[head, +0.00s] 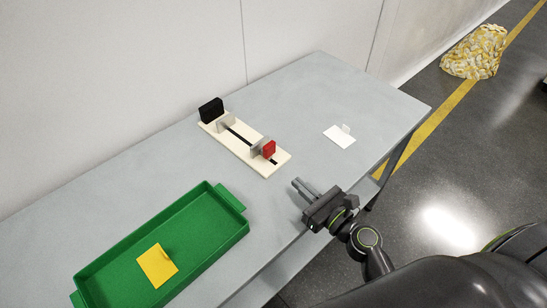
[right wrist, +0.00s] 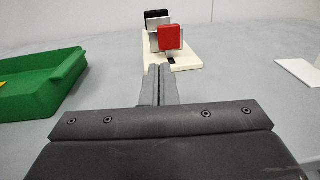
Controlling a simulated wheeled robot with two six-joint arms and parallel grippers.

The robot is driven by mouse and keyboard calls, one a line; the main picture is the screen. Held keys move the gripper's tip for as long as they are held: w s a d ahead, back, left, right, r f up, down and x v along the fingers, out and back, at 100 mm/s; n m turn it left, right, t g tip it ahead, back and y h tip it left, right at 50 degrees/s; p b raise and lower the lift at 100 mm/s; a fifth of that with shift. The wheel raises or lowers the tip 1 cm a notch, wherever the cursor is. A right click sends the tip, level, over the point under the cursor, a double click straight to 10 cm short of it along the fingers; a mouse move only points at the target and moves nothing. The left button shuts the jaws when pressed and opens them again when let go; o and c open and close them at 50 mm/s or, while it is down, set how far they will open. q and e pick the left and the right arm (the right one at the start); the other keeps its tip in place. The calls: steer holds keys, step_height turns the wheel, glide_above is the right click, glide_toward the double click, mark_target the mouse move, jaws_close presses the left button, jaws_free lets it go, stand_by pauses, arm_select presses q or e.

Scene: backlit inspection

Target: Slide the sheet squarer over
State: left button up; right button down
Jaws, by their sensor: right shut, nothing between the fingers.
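What looks like the sheet squarer is a cream base (head: 222,139) with a dark slot, lying on the table. A grey carriage with a red block (head: 269,149) sits toward its near right end. A grey plate (head: 226,122) and a black block (head: 211,110) stand at its far left end. In the right wrist view the red block (right wrist: 170,37) is straight ahead, beyond my fingertips. My right gripper (head: 298,185) is shut and empty, just right of the base's near end and apart from it. Its fingers also show in the right wrist view (right wrist: 160,84). My left gripper is out of view.
A green tray (head: 209,195) with a yellow card (head: 157,265) in it stands at the left front. The grey tabletop (head: 315,84) is clear behind. A wall runs along the back left.

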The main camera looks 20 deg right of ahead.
steer(key=p, duration=0.1)
glide_toward(257, 147)
steer(key=shift+x, duration=0.95)
steer(key=shift+w, duration=0.55)
steer(key=x, duration=0.9)
steer(key=shift+a, duration=0.1)
